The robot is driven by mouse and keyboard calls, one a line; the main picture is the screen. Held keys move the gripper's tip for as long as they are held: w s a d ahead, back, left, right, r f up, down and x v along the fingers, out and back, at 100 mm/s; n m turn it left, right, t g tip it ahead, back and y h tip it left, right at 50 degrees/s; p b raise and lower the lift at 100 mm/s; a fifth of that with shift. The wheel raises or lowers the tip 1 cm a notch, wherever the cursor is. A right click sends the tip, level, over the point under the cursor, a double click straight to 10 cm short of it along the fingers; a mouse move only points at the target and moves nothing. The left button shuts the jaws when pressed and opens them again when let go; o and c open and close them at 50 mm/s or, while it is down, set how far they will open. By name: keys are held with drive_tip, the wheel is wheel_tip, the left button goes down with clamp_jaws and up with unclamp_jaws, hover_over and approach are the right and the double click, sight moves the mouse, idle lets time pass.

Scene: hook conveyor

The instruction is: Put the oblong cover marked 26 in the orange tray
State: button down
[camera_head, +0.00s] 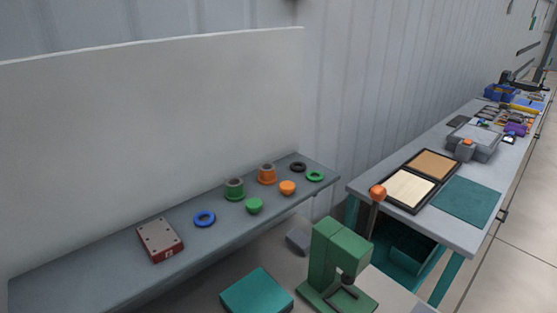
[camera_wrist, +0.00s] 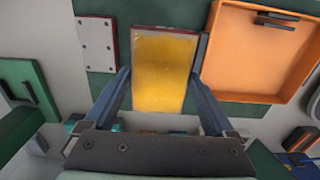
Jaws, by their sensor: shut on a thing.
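In the wrist view, my gripper (camera_wrist: 160,78) is shut on an oblong block with a yellow face (camera_wrist: 164,68) and a dark reddish edge; it sits between the two fingers. No number is readable on the face that shows. The orange tray (camera_wrist: 240,62) is right of the held block, close beside it in the picture, and is cut off by the frame's edge. A small dark bar lies over its upper part. My gripper, the held block and the orange tray do not show in the head view.
A grey-topped red cover (camera_head: 160,240) lies on the shelf (camera_head: 95,267) with rings and green and orange parts. A green press (camera_head: 340,260) stands in front. Another plate with screws (camera_wrist: 97,45) is left of my gripper. A long table (camera_head: 455,235) runs right.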

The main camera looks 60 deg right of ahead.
drive_tip(key=shift+r+p, duration=1.05)
drive_tip(key=shift+p, duration=0.1)
